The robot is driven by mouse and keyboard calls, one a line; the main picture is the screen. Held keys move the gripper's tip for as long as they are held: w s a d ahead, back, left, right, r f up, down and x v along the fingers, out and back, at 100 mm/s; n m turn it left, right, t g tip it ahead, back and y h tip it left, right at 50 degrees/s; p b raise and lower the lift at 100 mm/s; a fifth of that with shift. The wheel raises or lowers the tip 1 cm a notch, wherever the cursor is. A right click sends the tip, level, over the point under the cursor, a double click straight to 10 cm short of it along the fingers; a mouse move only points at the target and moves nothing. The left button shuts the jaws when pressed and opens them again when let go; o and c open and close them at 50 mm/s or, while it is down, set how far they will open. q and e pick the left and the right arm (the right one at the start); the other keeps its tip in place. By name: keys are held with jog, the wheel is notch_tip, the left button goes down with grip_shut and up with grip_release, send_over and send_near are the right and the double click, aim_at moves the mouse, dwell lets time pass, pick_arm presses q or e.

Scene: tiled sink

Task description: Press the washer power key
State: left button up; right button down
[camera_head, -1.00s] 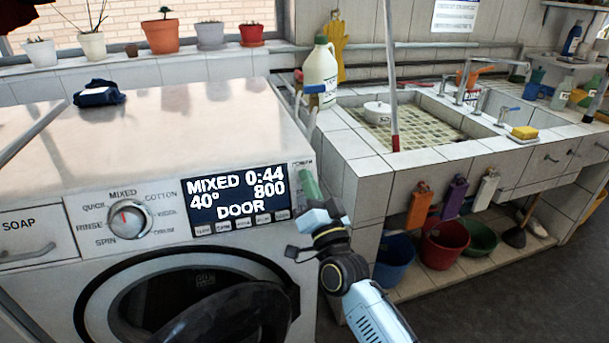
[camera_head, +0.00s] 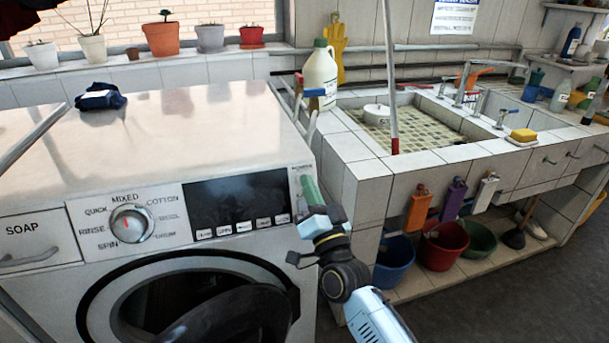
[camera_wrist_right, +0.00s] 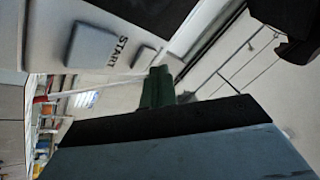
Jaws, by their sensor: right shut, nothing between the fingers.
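The white washer (camera_head: 190,110) stands at the left with a dial (camera_head: 131,223), a soap drawer (camera_head: 35,238) and a dark, blank display (camera_head: 238,195). The power label (camera_head: 301,168) is at the panel's right end. My right gripper (camera_head: 308,188) is shut and empty, its green fingertips at the panel just below that label. They hide the power key in the head view, and I cannot tell whether they touch it. In the right wrist view the green fingertips (camera_wrist_right: 157,88) are beside the panel, near the grey START key (camera_wrist_right: 90,48). My left gripper is not in view.
A tiled sink (camera_head: 425,145) with a white jug (camera_head: 320,75) stands right of the washer. Coloured buckets (camera_head: 444,245) sit below it. A dark cloth (camera_head: 100,97) lies on the washer top. Flowerpots (camera_head: 162,38) line the sill.

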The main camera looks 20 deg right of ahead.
jog(key=s+p, duration=0.1)
jog(key=s, duration=0.1)
jog(key=s+r+p, duration=0.1)
jog(key=p, duration=0.1)
jog(key=s+p, duration=0.2)
jog(key=shift+s+d+r, duration=0.1)
jog(key=shift+s+r, duration=0.25)
jog(key=shift+r, duration=0.05)
